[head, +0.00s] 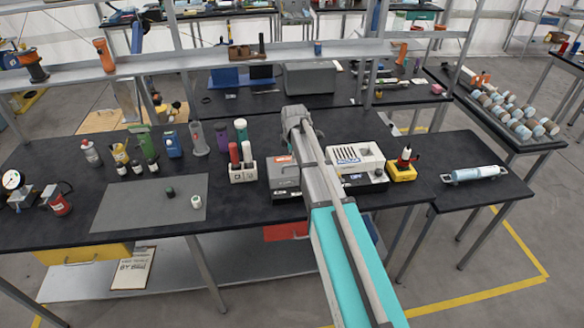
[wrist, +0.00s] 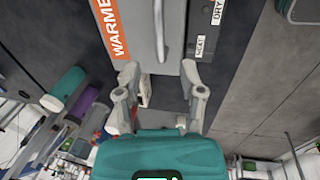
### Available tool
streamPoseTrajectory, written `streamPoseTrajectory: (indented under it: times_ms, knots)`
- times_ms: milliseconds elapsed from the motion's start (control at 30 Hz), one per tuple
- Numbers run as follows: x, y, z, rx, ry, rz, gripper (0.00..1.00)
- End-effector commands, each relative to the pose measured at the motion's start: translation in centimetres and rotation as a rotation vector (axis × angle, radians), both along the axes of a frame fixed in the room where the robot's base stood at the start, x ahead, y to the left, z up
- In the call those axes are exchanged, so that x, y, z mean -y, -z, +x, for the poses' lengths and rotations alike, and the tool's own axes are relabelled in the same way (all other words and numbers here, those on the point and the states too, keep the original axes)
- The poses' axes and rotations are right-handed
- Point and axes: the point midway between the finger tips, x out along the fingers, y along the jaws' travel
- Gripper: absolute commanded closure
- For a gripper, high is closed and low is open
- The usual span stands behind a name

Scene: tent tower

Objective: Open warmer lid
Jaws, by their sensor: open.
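The warmer (head: 284,178) is a grey box with an orange label on the black bench in the head view, partly hidden by my arm. In the wrist view, the warmer (wrist: 135,48) fills the top, with its orange "WARMER" label (wrist: 108,27) at left. A slim grey bar handle (wrist: 160,32) runs along its light grey lid, which looks shut. My gripper (wrist: 160,78) is open and empty, its two fingers spread below the handle's near end. Whether a finger touches the warmer I cannot tell. My gripper is hidden behind my arm in the head view.
A white boxy device (head: 356,160) and a yellow block (head: 402,172) stand right of the warmer. A holder with red and white tubes (head: 243,172) stands close at left. A grey mat (head: 150,205) lies farther left. A shelf crosses behind the bench.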

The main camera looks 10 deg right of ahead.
Motion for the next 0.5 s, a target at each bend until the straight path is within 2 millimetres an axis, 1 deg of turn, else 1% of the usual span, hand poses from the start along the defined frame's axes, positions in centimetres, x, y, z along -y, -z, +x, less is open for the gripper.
streamPoseTrajectory:
  times_ms: [33,500]
  knots:
    - [0.0,0.8,0.1,0.0,0.0,0.0,0.49]
    - [0.1,4.1,0.8,0.0,0.0,0.0,0.49]
